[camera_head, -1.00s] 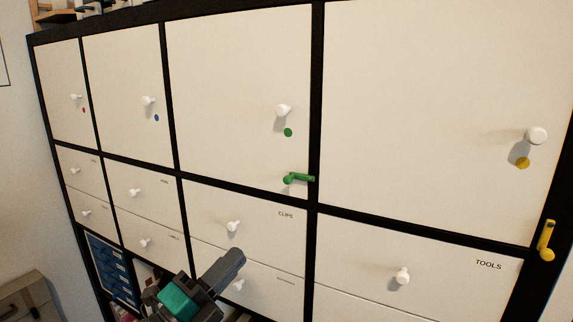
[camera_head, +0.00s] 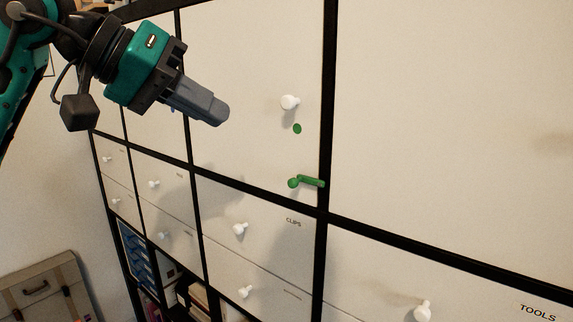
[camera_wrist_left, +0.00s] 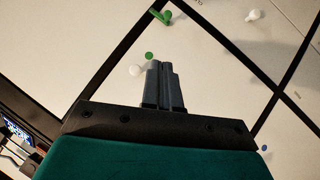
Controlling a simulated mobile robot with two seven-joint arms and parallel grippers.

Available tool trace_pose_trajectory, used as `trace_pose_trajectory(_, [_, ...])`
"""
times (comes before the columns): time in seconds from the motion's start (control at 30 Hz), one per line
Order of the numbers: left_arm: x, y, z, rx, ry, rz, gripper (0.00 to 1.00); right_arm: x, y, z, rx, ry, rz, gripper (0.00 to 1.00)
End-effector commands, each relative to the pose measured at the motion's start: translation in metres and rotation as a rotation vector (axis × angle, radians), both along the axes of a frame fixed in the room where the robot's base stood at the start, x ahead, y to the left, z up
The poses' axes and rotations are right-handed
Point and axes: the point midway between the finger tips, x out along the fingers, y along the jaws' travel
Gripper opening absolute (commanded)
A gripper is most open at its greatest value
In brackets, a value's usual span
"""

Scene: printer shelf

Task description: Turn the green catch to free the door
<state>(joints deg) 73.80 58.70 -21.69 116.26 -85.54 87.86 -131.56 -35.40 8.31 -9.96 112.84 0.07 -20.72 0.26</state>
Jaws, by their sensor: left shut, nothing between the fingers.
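The green catch (camera_head: 306,182) sits at the lower right corner of a white door (camera_head: 245,60). Its arm points right, over the black frame post. The door has a white knob (camera_head: 290,102) and a green dot (camera_head: 297,128), and it looks closed. My left gripper (camera_head: 220,114) is shut and empty, in front of this door, left of the knob and above and left of the catch. In the left wrist view the catch (camera_wrist_left: 162,16) shows beyond the shut fingertips (camera_wrist_left: 160,66), apart from them. My right gripper is not in view.
Below the door is a drawer marked CLIPS (camera_head: 262,228) with a white knob. A drawer marked TOOLS (camera_head: 480,295) lies lower right. Open compartments with blue boxes (camera_head: 135,260) are lower left. A case (camera_head: 45,285) stands at the far left.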

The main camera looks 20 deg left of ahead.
Motion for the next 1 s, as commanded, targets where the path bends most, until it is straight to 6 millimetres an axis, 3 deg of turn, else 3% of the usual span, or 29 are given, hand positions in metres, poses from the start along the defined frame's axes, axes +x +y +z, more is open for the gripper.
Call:
trace_pose_trajectory(0.17, [-0.001,0.006,0.003,0.036,-0.024,0.009,0.0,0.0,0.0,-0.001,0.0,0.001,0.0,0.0])
trace_pose_trajectory(0.53, [0.006,-0.001,-0.003,0.029,-0.019,0.004,0.0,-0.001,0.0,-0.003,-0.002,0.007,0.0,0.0])
trace_pose_trajectory(1.0, [0.064,-0.052,-0.056,0.028,-0.017,0.003,0.0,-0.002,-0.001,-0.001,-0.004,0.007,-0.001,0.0])
